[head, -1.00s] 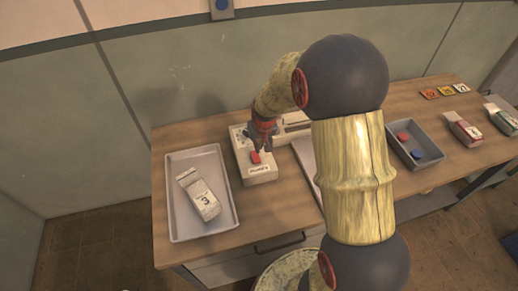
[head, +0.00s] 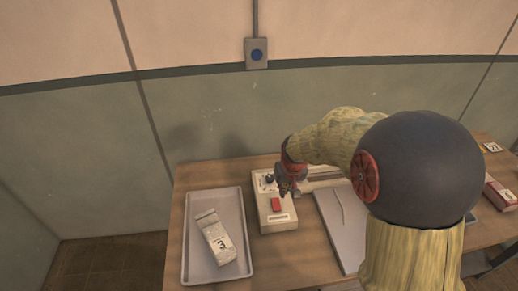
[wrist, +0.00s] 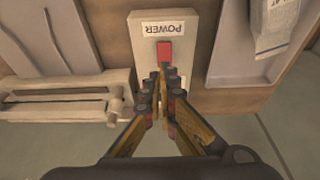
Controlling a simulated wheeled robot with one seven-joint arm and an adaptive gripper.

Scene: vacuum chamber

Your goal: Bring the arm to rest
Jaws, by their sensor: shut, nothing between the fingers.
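My gripper (head: 287,188) is shut and empty, just above a beige box with a red switch in the head view. In the wrist view my gripper (wrist: 163,78) points at the box (wrist: 146,70), which carries a POWER label. The red switch (wrist: 164,51) lies just ahead of the fingertips; whether they touch it I cannot tell. The switch (head: 275,204) also shows in the head view, near the front of the box (head: 271,225). My arm reaches in from the right, bent over the table.
My arm hides much of the table's right side.

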